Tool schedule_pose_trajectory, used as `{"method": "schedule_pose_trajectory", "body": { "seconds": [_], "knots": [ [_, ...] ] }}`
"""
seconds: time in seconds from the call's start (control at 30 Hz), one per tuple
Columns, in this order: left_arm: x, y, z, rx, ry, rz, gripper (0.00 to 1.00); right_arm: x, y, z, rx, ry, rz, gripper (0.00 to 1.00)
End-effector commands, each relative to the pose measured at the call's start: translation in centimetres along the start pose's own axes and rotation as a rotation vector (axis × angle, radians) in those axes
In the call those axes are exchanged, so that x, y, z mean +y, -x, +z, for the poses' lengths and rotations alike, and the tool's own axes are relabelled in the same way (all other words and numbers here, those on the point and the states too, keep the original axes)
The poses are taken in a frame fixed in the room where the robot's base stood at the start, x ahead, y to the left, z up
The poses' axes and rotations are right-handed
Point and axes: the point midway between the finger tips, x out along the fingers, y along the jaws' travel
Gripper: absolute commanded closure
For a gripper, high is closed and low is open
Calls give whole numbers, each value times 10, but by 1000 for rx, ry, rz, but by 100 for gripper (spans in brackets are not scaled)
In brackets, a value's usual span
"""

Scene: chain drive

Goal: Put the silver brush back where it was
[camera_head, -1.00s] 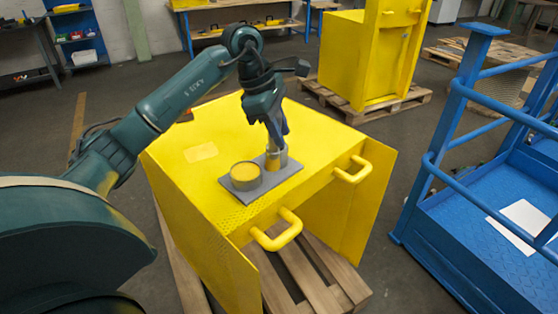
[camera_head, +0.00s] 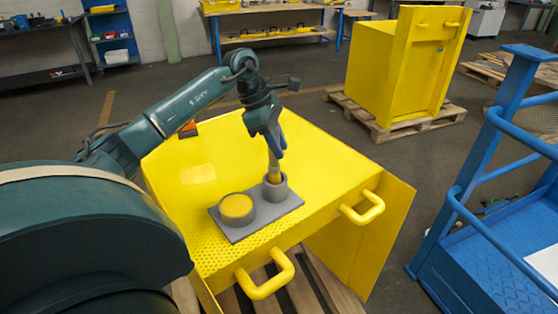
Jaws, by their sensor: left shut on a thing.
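My left gripper (camera_head: 275,152) is above the front of the yellow box, shut on the brush (camera_head: 273,167). Only a short, dull yellowish-grey part of the brush shows below the fingers; the fingers hide the rest. It points down, nearly upright, at the mouth of a grey cup (camera_head: 275,190). Its lower end is at or inside the rim; I cannot tell how deep. The cup stands on a flat grey plate (camera_head: 236,233), right of a round grey tin with a yellow top (camera_head: 237,207). My right gripper is not in view.
The plate lies on the yellow box top (camera_head: 300,150), near two yellow handles (camera_head: 268,275) on its front edge. A dark and orange item (camera_head: 188,130) lies at the back left edge. Blue railing (camera_head: 490,150) stands at right. The top's back right is clear.

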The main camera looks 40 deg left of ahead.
Motion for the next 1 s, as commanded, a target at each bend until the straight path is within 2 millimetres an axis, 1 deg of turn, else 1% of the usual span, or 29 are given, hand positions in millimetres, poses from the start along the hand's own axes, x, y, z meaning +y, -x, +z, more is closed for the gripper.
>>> {"method": "schedule_pose_trajectory", "body": {
  "seconds": [0.3,0.4,0.67,0.7,0.93,1.0],
  "knots": [
    [0,-36,-16,-1,1,0,99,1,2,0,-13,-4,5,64],
    [0,-40,-17,-1,0,1,99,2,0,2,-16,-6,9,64],
    [0,-42,-18,-1,-1,1,99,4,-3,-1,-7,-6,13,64],
    [0,-42,-18,0,-1,1,74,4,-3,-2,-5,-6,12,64],
    [0,-41,-18,0,-1,1,56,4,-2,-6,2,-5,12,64],
    [0,-41,-18,0,-1,1,54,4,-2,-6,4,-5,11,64]
  ]
}}
